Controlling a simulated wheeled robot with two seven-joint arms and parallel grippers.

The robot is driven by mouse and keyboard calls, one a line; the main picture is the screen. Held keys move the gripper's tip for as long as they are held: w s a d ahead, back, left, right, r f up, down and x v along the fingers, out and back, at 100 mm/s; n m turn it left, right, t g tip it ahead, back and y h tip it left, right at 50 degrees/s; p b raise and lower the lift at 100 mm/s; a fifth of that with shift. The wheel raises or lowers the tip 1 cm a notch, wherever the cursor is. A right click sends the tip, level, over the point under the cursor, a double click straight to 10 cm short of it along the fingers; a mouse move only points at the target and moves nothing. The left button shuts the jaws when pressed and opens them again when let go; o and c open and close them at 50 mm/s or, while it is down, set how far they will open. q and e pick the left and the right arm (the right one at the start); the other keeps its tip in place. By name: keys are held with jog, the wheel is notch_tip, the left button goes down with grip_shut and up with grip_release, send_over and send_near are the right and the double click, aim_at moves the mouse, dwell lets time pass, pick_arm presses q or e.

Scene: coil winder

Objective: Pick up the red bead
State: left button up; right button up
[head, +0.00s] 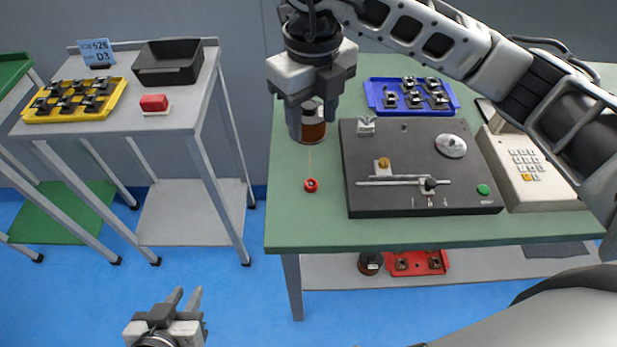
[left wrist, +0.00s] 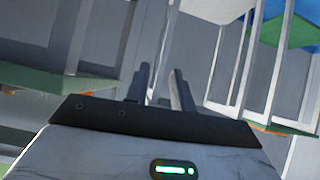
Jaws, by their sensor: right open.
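The red bead (head: 311,185) lies on the green table top, left of the dark winder. A thin thread runs from it up toward a copper-coloured spool (head: 312,130) behind it. My right gripper (head: 311,122) hangs open above the table, its fingers in front of the spool and partly hiding it. It is apart from the bead, above it in the picture. My left gripper (head: 186,294) is low over the blue floor, left of the table, open and empty. Its two spread fingers also show in the left wrist view (left wrist: 160,88).
The winder (head: 375,205) fills the table's middle, with a blue tray (head: 372,100) behind it and a beige keypad unit (head: 550,195) to its right. A grey side table (head: 120,125) at left bears a yellow tray (head: 30,117) and a black bin (head: 168,75).

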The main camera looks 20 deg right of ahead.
aim_at(311, 183)
notch_tip(311, 183, down, 15)
jog(key=shift+s+a+f+p, duration=0.1)
jog(key=shift+s+p, duration=0.05)
jog(key=shift+p, duration=0.75)
grip_shut()
